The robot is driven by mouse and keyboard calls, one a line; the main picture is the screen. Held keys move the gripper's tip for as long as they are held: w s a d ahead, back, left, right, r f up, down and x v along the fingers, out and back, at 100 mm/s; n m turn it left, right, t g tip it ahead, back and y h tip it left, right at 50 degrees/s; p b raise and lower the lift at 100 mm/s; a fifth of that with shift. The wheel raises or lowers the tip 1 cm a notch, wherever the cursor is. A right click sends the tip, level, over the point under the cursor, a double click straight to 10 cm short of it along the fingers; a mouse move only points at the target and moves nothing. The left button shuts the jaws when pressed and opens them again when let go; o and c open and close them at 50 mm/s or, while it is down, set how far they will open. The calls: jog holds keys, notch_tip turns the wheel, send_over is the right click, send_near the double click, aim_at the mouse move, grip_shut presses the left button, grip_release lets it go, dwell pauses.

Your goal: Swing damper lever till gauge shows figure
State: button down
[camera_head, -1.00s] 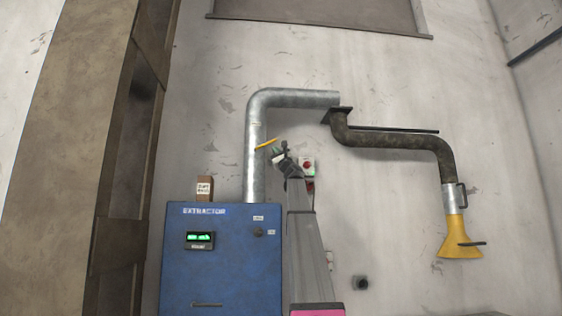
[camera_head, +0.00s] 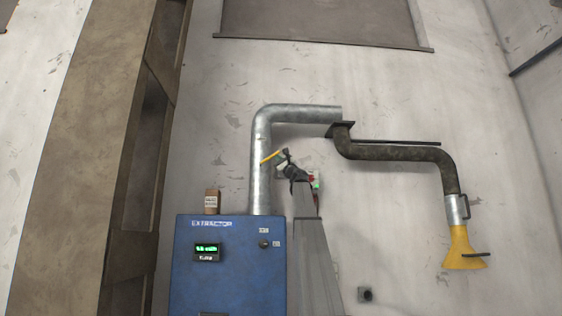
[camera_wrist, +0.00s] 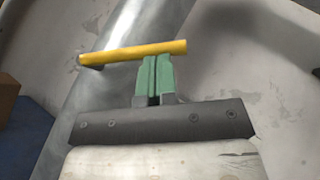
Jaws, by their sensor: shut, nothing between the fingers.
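The damper lever is a yellow bar (camera_head: 271,157) on the galvanized duct (camera_head: 261,180) above the blue extractor cabinet. It tilts up to the right in the head view. In the wrist view the yellow lever (camera_wrist: 132,53) crosses just beyond my fingertips. My gripper (camera_wrist: 155,60) has green fingers closed together, with their tips at the lever's lower side. I cannot tell whether they touch it. In the head view my gripper (camera_head: 284,155) is beside the lever's right end. The gauge (camera_head: 208,250) is a small dark box with a lit green display; its figure is too blurred to read.
The blue extractor cabinet (camera_head: 228,275) stands below, with a small brown box (camera_head: 212,201) on top and a dark knob (camera_head: 264,244). A dark jointed extraction arm (camera_head: 405,152) with a yellow hood (camera_head: 462,250) hangs at right. A brown column (camera_head: 80,150) rises at left.

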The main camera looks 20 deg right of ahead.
jog(key=shift+w+a+r+n+g+y, duration=0.15)
jog(key=shift+a+r+n+g+y, duration=0.1)
jog(key=shift+r+n+g+y, duration=0.45)
